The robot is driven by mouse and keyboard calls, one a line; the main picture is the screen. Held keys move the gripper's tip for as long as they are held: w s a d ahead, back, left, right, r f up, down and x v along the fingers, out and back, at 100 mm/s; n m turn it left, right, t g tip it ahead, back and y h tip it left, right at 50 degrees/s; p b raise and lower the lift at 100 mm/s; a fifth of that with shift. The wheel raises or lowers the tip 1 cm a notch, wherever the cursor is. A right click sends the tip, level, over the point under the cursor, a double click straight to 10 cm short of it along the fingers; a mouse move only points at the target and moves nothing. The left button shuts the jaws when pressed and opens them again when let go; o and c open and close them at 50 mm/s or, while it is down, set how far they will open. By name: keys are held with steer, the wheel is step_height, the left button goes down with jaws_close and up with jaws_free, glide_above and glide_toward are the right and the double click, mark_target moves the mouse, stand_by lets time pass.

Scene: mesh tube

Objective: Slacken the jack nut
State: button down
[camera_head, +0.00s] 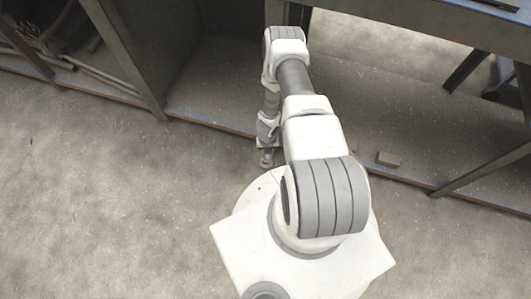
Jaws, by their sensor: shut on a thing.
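My gripper (266,162) is small in the view, at the end of my arm, low by the front edge of the bench's bottom shelf. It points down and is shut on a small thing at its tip. That thing sits where a jack nut at the bench's foot would be, but it is too small and covered to make out its shape. The jack and its thread cannot be told apart from the gripper and the shelf edge.
The grey metal bench (425,22) has a dusty lower shelf (215,85) behind my gripper. A small brown block (389,158) lies near the shelf's front edge. Pipes (100,75) lie in the left bay. The concrete floor (100,210) at left is clear.

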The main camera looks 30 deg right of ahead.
steer(key=shift+d, duration=0.2)
stand_by(0.4)
steer(key=c, duration=0.8)
jaws_free()
steer(key=shift+r, duration=0.1)
step_height(320, 180, up, 17)
steer(key=p, duration=0.5)
steer(key=shift+r+p, duration=0.1)
steer(key=shift+p, duration=0.3)
